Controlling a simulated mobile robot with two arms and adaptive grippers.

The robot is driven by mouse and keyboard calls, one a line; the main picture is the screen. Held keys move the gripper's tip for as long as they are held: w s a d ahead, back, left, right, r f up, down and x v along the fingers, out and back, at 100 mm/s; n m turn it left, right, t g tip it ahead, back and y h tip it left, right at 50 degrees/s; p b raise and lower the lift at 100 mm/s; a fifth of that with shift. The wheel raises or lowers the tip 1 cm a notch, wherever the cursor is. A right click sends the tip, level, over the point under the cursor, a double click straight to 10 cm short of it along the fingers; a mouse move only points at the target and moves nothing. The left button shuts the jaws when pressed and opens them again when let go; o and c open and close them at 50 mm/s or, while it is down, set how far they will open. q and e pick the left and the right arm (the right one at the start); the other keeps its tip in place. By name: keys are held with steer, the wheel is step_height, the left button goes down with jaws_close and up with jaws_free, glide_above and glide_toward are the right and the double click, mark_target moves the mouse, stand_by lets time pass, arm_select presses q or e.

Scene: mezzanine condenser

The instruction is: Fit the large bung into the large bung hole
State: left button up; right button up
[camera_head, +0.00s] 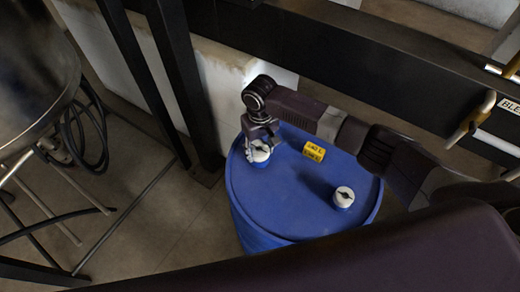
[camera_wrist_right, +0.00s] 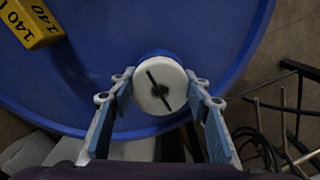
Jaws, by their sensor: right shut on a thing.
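My right gripper (camera_head: 260,145) reaches down to the far left part of the blue drum's (camera_head: 290,205) top. Its fingers are closed around a round white bung (camera_head: 261,155) with a dark slot across its face. In the wrist view the bung (camera_wrist_right: 160,88) sits between the two fingers, near the drum rim, with a blue collar just behind it. The hole under it is hidden, so I cannot tell how deep the bung sits. A second white bung with a dark slot (camera_head: 344,195) stands at the right of the drum top, apart from the gripper. My left gripper is not in view.
A yellow block with black lettering (camera_head: 314,151) lies on the drum top between the two bungs. Dark posts (camera_head: 185,75) and a beam (camera_head: 350,50) stand behind the drum. A metal vessel (camera_head: 35,75) with cables is at left. Bare floor (camera_head: 170,220) lies between.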

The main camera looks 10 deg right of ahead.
steer(key=o, duration=1.2)
steer(key=shift+f, duration=0.2)
step_height(320, 180, up, 12)
